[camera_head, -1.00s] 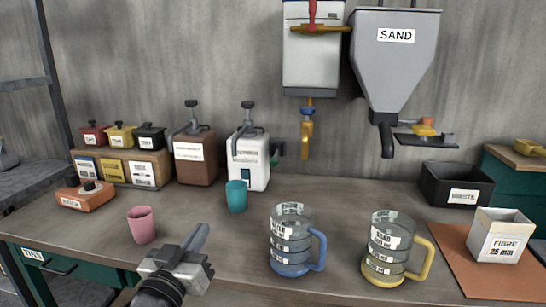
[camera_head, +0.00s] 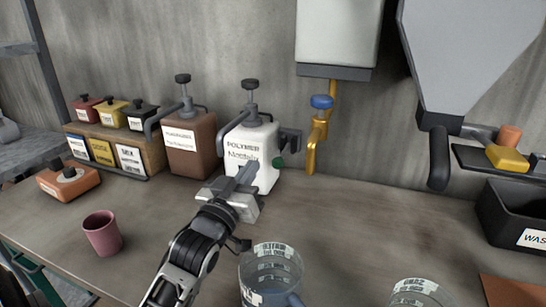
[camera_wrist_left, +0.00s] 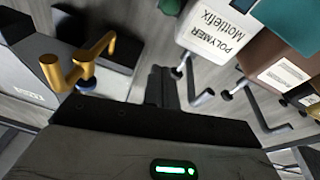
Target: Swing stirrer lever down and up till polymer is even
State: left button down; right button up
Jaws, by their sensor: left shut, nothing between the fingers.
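The white polymer container (camera_head: 252,150) stands at the back of the bench, with a dark pump on top. It also shows in the left wrist view (camera_wrist_left: 215,28). A dark bracket (camera_head: 291,140) and a green knob (camera_head: 279,162) are on its right side; I take these to be the stirrer lever. My left gripper (camera_head: 247,174) is shut and empty, in front of the container's lower face. In the left wrist view its closed fingers (camera_wrist_left: 163,86) point toward the bench, apart from the knob. The polymer inside is not visible. My right gripper is out of view.
A brown pump container (camera_head: 190,145) stands left of the polymer. A yellow tap (camera_head: 314,140) with a blue knob hangs to its right. A pink cup (camera_head: 102,233) stands at front left, clear jugs (camera_head: 270,270) at front.

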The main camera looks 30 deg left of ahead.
aim_at(283, 154)
pick_arm(q)
jog(key=w+f, duration=0.2)
jog(key=w, duration=0.6)
jog(key=shift+w+a+f+p, duration=0.15)
jog(key=shift+w+a+p, duration=0.05)
jog(key=shift+a+p, duration=0.25)
